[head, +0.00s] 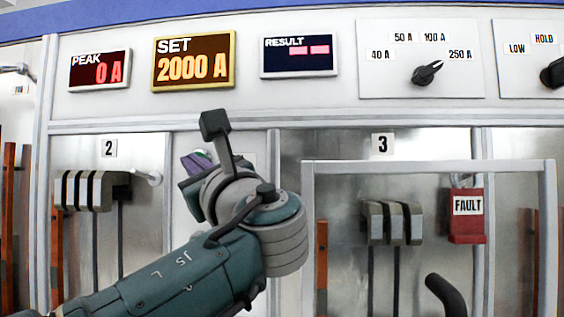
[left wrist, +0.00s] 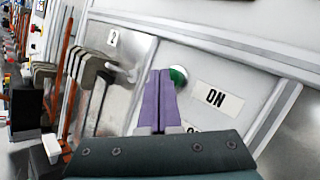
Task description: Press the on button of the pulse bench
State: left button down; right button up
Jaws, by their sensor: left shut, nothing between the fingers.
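The pulse bench's green on button (left wrist: 178,75) shows in the left wrist view, beside a white ON label (left wrist: 215,96) on a grey panel. My left gripper (left wrist: 160,76) is shut and empty, its purple fingers together. Their tips appear just left of the button and overlap its edge in the picture; I cannot tell whether they touch it. My right gripper is not in view.
Above are the displays: PEAK 0 A (head: 100,71), SET 2000 A (head: 193,61) and RESULT with red dashes (head: 299,57). A dial (head: 427,72) points near 250 A. A grey breaker (head: 92,190) hangs in bay 2. A red FAULT tag (head: 467,216) hangs on the frame at bay 3.

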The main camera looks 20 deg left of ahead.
pick_arm(q)
jog(key=shift+w+a+b, duration=0.1)
jog(key=shift+w+b, duration=0.25)
jog(key=shift+w, duration=0.05)
dwell(0.4)
jog(key=shift+s+d+p, duration=0.2)
jog(key=shift+s+p, duration=0.65)
jog(key=shift+p, duration=0.05)
